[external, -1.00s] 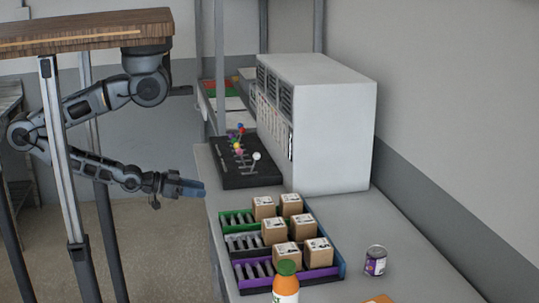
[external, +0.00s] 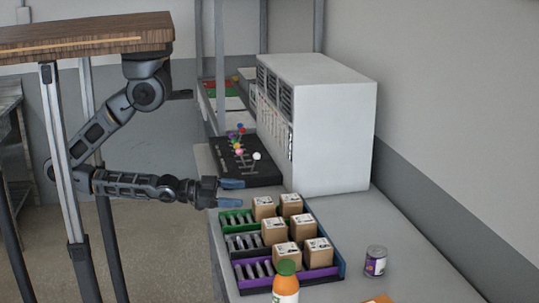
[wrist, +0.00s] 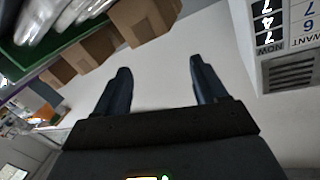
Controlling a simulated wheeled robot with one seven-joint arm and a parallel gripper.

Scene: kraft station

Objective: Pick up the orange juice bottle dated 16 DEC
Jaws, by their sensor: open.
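An orange juice bottle (external: 286,284) with a green cap stands upright at the near edge of the counter in the external view, cut off by the bottom of the picture. No date on it can be read. My gripper (external: 232,192) is open and empty, above the counter's left edge, near the black board and well behind the bottle. The wrist view shows its two dark fingers (wrist: 158,82) spread apart with bare counter between them. The bottle is not in the wrist view.
A divided tray (external: 236,256) with several brown boxes lies between my gripper and the bottle. A purple-labelled can (external: 376,261) stands to the right. A white cabinet (external: 337,130) and a black board with coloured balls (external: 262,176) are behind.

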